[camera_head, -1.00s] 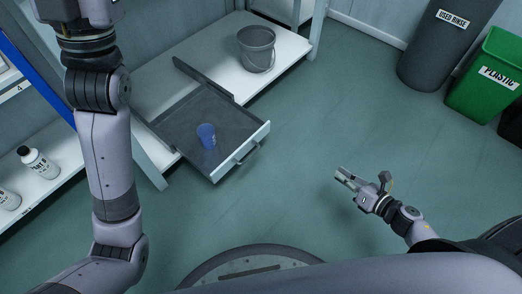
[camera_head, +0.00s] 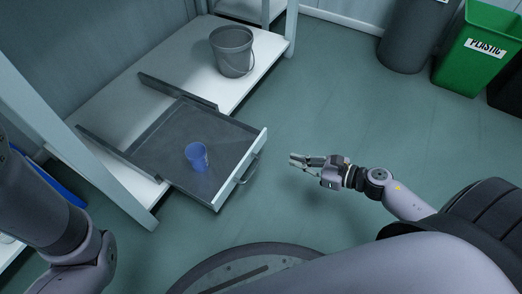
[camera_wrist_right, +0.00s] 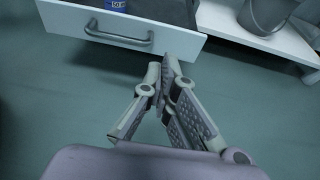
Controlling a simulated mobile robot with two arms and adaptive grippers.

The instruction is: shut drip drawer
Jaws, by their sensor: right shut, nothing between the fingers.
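The grey drip drawer (camera_head: 165,163) is pulled out from the low white shelf in the head view. Its pale front panel (camera_head: 241,170) and bar handle (camera_head: 246,168) face my right gripper. A blue cup (camera_head: 197,156) stands inside the drawer. My right gripper (camera_head: 293,160) is shut and empty, a little to the right of the handle and apart from it. In the right wrist view the closed fingertips (camera_wrist_right: 165,66) appear just below the drawer front (camera_wrist_right: 180,42), right of the handle (camera_wrist_right: 118,36). My left arm shows at the left edge; its gripper is not in view.
A grey bucket (camera_head: 232,52) stands on the white shelf (camera_head: 187,68) behind the drawer. A shelf post (camera_head: 105,165) is left of the drawer. A green plastic bin (camera_head: 478,50) and a grey bin (camera_head: 410,40) stand back right. The floor between is clear.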

